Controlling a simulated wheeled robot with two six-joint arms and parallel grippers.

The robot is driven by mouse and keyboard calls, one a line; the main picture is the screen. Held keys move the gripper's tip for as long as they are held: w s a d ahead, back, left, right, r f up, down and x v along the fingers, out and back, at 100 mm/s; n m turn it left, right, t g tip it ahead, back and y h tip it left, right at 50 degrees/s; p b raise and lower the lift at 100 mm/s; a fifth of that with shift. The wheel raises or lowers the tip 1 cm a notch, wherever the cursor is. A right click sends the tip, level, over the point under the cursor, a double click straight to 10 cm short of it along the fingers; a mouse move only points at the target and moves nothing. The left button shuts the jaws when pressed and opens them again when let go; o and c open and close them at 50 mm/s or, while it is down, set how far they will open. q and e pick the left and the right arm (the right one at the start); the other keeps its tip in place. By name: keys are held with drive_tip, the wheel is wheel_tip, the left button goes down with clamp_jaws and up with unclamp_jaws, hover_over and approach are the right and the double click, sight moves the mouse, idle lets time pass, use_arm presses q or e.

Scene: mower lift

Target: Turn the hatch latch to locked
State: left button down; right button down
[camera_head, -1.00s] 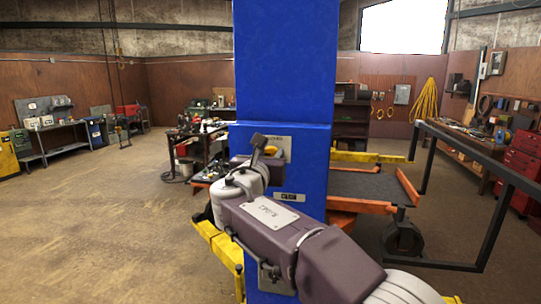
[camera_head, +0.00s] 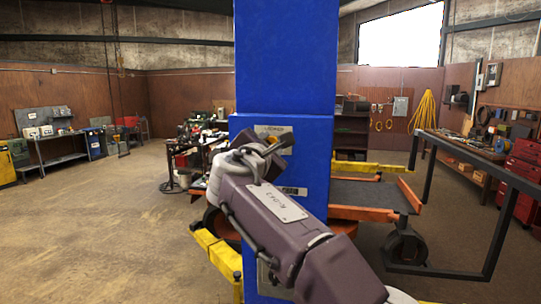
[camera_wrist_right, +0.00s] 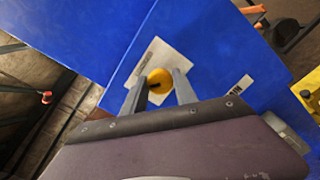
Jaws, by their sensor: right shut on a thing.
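The latch is a round yellow knob (camera_wrist_right: 160,80) with a dark slot on a pale plate (camera_wrist_right: 172,57), fixed to the blue column (camera_wrist_right: 120,30). In the head view the plate (camera_head: 268,130) shows above my right gripper (camera_head: 274,146), and a little of the yellow knob (camera_head: 286,146) shows beside it. In the right wrist view the fingers of my right gripper (camera_wrist_right: 159,86) stand on both sides of the knob and are shut on it. The plate's markings are too small to read. My left gripper is not in view.
A smaller label (camera_head: 293,191) sits lower on the blue column (camera_head: 286,60). Yellow lift arms (camera_head: 222,256) lie low at the column's left. An orange-edged platform (camera_head: 362,193) and a black frame (camera_head: 505,225) stand to the right.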

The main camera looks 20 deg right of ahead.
drive_tip(key=m+b, duration=0.2)
drive_tip(key=m, duration=0.2)
drive_tip(key=shift+f+m+b, duration=0.1)
drive_tip(key=shift+m+b, duration=0.2)
drive_tip(key=shift+s+m+b, duration=0.1)
drive_tip(key=shift+m+b, duration=0.9)
drive_tip(key=shift+m, duration=1.5)
drive_tip(key=c, duration=1)
unclamp_jaws()
drive_tip(key=shift+s, duration=0.2)
